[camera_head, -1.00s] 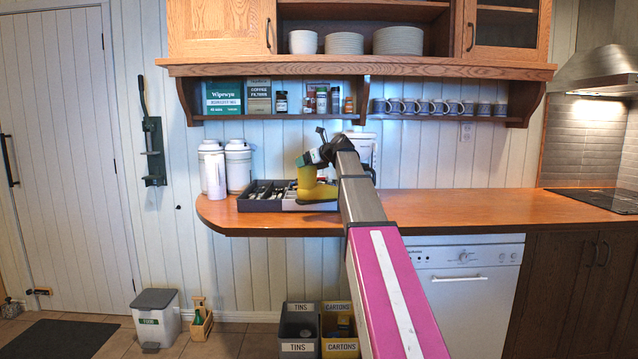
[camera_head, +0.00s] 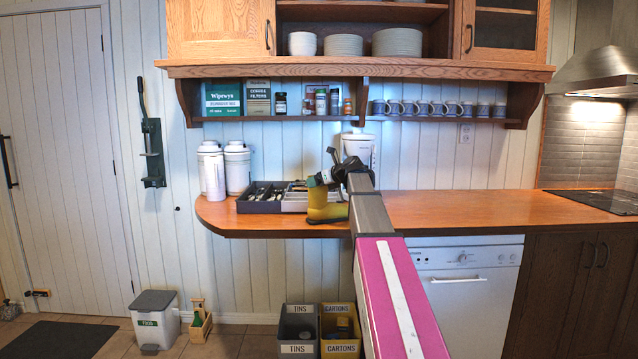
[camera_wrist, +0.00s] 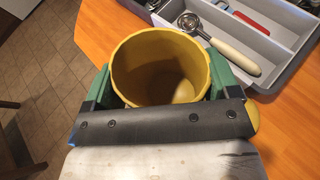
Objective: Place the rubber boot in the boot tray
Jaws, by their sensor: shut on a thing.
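The yellow rubber boot (camera_head: 324,211) is upright at the front edge of the counter, toe to the right. I cannot tell whether its sole touches the wood. My gripper (camera_head: 321,186) is shut on its upper shaft. In the wrist view the boot's open top (camera_wrist: 160,70) sits between the green jaws of my gripper (camera_wrist: 160,88), and its lower part is mostly hidden. A dark flat rectangle (camera_head: 62,341) lies on the floor by the door at lower left; it may be the boot tray, but I cannot tell whether it has a rim.
A grey utensil tray (camera_head: 258,206) with cutlery stands behind and left of the boot. White canisters (camera_head: 238,168) stand further left. On the floor are a food bin (camera_head: 155,320), a bottle caddy (camera_head: 199,327), and tins (camera_head: 298,335) and cartons bins (camera_head: 340,350). The right counter is clear.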

